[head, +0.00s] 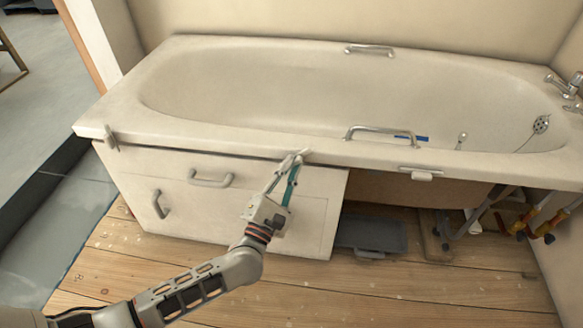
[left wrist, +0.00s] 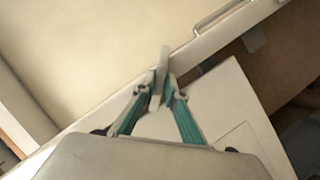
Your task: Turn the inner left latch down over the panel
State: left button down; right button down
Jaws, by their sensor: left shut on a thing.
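The white bath panel (head: 240,225) stands under the left half of the bath's front rim. The panel also shows in the left wrist view (left wrist: 225,95). My left gripper (head: 291,160) reaches up to the rim near the panel's top right part. In the left wrist view its fingers (left wrist: 162,95) are closed on the inner left latch (left wrist: 162,65), a slim pale piece at the rim edge. The latch's end (head: 304,152) shows just beyond the fingertips in the head view; the rest is hidden by the fingers. My right gripper is not in view.
The outer left latch (head: 111,138) hangs at the rim's left end. Another latch (head: 422,177) is under the rim to the right, above an open gap. The panel has two grey handles (head: 211,180). A dark tray (head: 371,235) lies on the wooden floor (head: 400,285).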

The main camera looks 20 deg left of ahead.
pick_arm(q)
jog(key=n+y, duration=0.1)
jog(key=n, duration=0.1)
jog(key=n+y, duration=0.1)
jog(key=n, duration=0.2)
jog(key=shift+d+f+t, duration=0.1)
jog(key=shift+d+t, duration=0.05)
jog(key=shift+t, duration=0.25)
jog(key=shift+n+y, duration=0.75)
jog(key=shift+n, duration=0.65)
jog(key=shift+n+y, duration=0.75)
jog(key=shift+n, duration=0.65)
jog(key=c, duration=2.1)
grip_release()
jog(key=v, duration=0.7)
jog(key=shift+s+d+f, duration=0.1)
jog(key=shift+s+d, duration=0.1)
